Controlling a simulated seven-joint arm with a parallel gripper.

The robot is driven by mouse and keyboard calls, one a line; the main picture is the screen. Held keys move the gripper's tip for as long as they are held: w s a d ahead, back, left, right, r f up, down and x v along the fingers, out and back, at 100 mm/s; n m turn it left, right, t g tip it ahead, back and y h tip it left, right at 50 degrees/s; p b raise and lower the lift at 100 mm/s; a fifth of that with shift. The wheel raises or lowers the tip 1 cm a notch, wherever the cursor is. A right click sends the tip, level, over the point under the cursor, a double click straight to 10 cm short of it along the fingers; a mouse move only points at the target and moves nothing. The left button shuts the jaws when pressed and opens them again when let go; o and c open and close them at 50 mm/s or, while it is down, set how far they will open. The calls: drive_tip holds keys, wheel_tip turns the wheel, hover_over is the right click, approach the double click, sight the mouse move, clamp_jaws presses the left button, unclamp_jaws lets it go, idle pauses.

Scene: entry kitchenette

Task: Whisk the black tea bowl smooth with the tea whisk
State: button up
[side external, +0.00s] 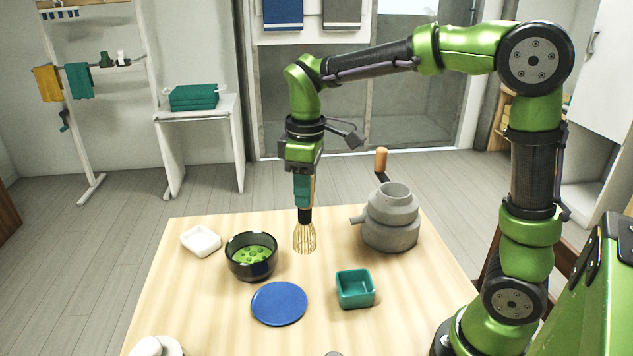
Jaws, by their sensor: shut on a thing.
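The black tea bowl (238,268) stands upright on the table at the left of the middle. Green tea with darker green lumps (251,254) shows inside it. My gripper (304,203) is shut on the tea whisk (304,238), which hangs upright with its tan wire head pointing down. The whisk head is to the right of the bowl and apart from it. My fingertips are small in this view, and the whisk's upper end is hidden in them.
A blue plate (279,303) lies in front of the bowl. A teal square box (356,289) is right of the plate. A grey stone mill (390,220) with an orange-handled crank stands at the right. A white dish (201,241) is left of the bowl. Bare table (210,310) shows at front left.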

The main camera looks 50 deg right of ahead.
drive_tip(key=w+a+r, duration=0.2)
drive_tip(key=w+a, duration=0.2)
drive_tip(key=w, duration=0.8)
drive_tip(key=shift+m+t, duration=0.3)
drive_tip(key=shift+m, duration=0.1)
drive_tip(key=shift+f, duration=0.1)
wheel_tip(320, 180, down, 9)
drive_tip(key=shift+w+f, duration=0.1)
drive_tip(key=shift+f, duration=0.5)
idle(1.1)
drive_tip(key=shift+r, duration=0.15)
idle(0.4)
drive_tip(key=shift+a, duration=0.1)
